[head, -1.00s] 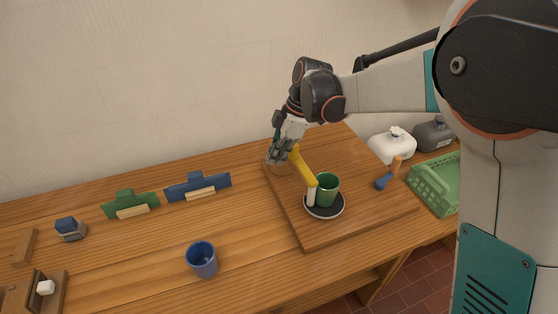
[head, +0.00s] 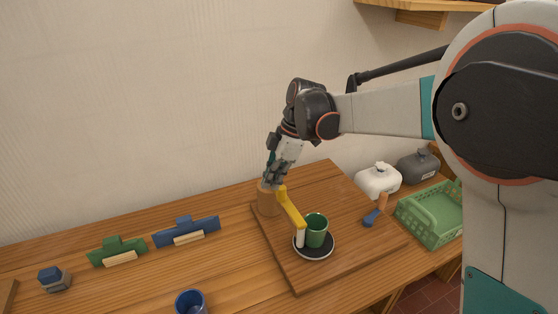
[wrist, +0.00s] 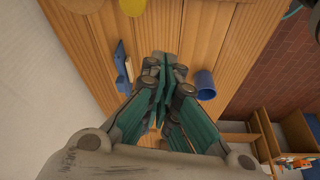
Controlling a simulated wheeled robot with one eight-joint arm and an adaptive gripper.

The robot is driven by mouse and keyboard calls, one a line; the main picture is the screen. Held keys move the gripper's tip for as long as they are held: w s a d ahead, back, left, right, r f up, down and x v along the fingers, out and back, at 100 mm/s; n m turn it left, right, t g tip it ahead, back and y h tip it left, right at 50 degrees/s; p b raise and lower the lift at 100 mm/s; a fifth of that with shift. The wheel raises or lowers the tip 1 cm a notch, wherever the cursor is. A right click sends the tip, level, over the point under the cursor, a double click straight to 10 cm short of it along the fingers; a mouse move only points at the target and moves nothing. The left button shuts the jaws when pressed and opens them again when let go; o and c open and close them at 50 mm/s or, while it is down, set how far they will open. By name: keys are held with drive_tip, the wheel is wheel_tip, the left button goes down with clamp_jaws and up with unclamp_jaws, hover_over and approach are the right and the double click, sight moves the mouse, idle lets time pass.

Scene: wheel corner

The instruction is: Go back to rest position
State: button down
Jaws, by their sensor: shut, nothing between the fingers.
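My gripper (head: 271,182) is shut and empty, pointing down above the back left part of the wooden board (head: 350,262) in the head view. Its closed fingers also fill the middle of the wrist view (wrist: 165,68). A brown wooden cylinder (head: 267,202) stands just below the fingertips in the head view; I cannot tell the exact gap. A green cup (head: 316,230) stands on a black, white-rimmed saucer (head: 314,254) on the board. A yellow and white bar-shaped piece (head: 291,208) stands beside the cup.
A blue cup (head: 190,302) is at the front, with blue (head: 186,232) and green (head: 117,252) holders to its left and behind. A blue tool with orange handle (head: 375,212), green basket (head: 430,217), white canister (head: 378,180) and grey canister (head: 418,165) are at right. A shelf (head: 430,8) hangs above.

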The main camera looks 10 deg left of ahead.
drive_tip(key=shift+d, duration=0.1)
drive_tip(key=s+d+r+m+t, duration=0.25)
drive_tip(key=d+r+m, duration=0.2)
drive_tip(key=d, duration=0.25)
drive_tip(key=s+d+r+m+t, duration=0.25)
drive_tip(key=d+r+m, duration=0.2)
drive_tip(key=d, duration=0.35)
drive_tip(key=s+d+f+m+t+h, duration=0.3)
drive_tip(key=s+d+m, duration=0.9)
drive_tip(key=s, duration=0.7)
drive_tip(key=shift+d+f+m+h, duration=0.3)
drive_tip(key=shift+d+f, duration=0.25)
drive_tip(key=shift+d, duration=0.65)
